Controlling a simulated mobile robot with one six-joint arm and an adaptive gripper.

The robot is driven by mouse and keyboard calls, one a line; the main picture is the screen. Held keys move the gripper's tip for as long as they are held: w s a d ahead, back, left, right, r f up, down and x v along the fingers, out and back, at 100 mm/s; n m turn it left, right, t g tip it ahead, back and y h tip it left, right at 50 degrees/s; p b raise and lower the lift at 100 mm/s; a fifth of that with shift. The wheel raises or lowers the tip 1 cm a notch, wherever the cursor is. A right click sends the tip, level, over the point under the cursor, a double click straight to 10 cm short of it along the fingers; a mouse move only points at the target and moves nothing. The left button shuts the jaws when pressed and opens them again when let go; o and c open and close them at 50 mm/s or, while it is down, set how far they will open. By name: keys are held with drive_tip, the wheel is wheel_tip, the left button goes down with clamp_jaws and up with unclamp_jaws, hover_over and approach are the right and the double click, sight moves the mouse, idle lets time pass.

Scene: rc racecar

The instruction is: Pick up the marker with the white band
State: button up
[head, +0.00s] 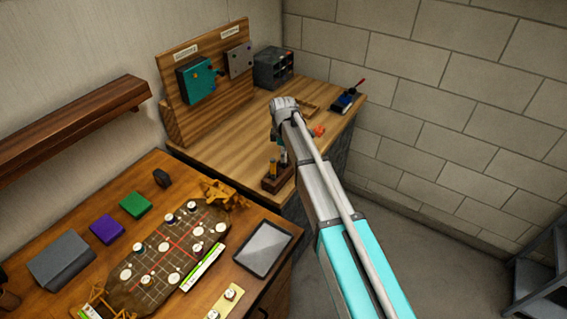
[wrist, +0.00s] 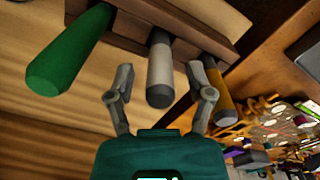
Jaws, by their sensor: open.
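In the wrist view a brown wooden rack (wrist: 140,30) holds three markers. The middle marker (wrist: 160,68) has a broad whitish-grey band with darker grey at its ends. A green marker (wrist: 72,48) is at its left and a yellow one (wrist: 217,92) at its right. My gripper (wrist: 160,72) is open, with one finger on each side of the middle marker; gaps show between the fingers and it. The right finger is close to the yellow marker. In the head view the rack (head: 270,185) stands at the wooden bench's edge, and my arm hides the gripper.
The light wooden bench (head: 210,140) carries an upright board (head: 215,95) with a teal box and a dark drawer unit (head: 273,68). The lower desk (head: 120,190) holds a board game, a tablet (head: 263,249) and coloured boxes.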

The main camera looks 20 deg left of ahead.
idle(0.5)
clamp_jaws()
